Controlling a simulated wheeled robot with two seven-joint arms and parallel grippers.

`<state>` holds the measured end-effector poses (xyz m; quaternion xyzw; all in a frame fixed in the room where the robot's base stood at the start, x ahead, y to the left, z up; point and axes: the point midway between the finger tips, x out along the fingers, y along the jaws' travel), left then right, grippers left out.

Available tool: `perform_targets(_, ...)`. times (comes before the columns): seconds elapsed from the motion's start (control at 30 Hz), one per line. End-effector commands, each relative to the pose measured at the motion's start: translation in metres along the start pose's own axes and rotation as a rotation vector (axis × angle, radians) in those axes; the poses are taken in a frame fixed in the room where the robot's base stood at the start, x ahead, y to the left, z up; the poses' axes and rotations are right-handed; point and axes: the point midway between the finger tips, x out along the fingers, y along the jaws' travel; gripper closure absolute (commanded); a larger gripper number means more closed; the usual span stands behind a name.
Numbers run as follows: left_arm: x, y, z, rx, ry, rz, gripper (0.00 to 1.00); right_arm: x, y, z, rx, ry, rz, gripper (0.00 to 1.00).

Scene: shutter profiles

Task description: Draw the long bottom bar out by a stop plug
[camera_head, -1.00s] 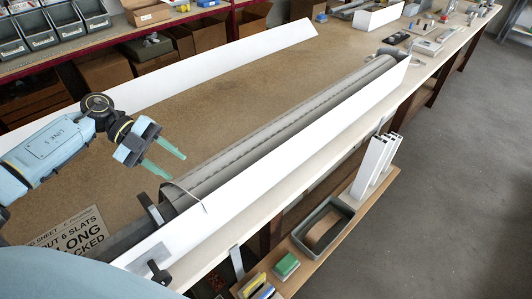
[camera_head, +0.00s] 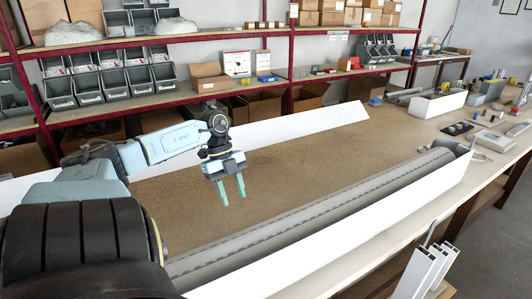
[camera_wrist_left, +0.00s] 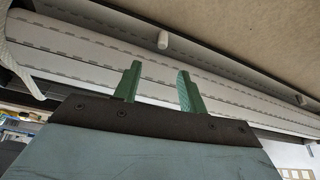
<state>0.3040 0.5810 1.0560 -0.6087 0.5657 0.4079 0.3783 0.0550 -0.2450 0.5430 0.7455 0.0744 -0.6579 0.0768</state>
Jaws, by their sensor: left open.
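A long grey slatted shutter roll (camera_head: 330,207) lies along the bench, behind a long white panel (camera_head: 385,228). Its slotted slats (camera_wrist_left: 80,47) fill much of the left wrist view. Two small white stop plugs show there, one (camera_wrist_left: 163,40) just beyond my fingertips and one (camera_wrist_left: 301,99) farther right. They sit along a grey edge that looks like the bottom bar (camera_wrist_left: 215,62); its ends are not clear. My left gripper (camera_head: 233,199) is open and empty above the bench, behind the roll in the head view; its green fingers also show in the left wrist view (camera_wrist_left: 159,68). My right gripper is not in view.
A second white panel (camera_head: 300,128) stands behind the open brown bench top (camera_head: 290,172). Red-framed shelves (camera_head: 290,75) with bins and cartons stand behind. White profiles (camera_head: 428,272) stand upright at the front right. Small parts lie at the bench's far right.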

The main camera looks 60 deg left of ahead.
Motion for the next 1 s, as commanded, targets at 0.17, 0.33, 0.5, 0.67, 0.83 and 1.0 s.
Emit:
perform_targets(0.17, 0.011, 0.0, 0.0, 0.001, 0.003, 0.0, 0.59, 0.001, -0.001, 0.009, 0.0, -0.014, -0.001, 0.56)
perform_targets(0.33, 0.042, 0.0, -0.001, 0.002, 0.005, 0.0, 0.59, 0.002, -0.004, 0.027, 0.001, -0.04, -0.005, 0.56)
perform_targets(0.5, 0.079, 0.0, -0.001, 0.003, 0.005, -0.001, 0.59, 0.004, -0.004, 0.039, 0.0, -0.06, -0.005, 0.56)
perform_targets(0.67, 0.108, 0.0, -0.001, 0.002, 0.004, -0.001, 0.59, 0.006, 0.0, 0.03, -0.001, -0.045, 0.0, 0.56)
perform_targets(0.83, 0.127, 0.0, -0.001, 0.002, 0.003, -0.001, 0.59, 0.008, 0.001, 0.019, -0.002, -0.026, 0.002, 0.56)
perform_targets(1.0, 0.134, 0.0, -0.001, 0.003, 0.0, -0.001, 0.59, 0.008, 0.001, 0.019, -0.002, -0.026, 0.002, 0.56)
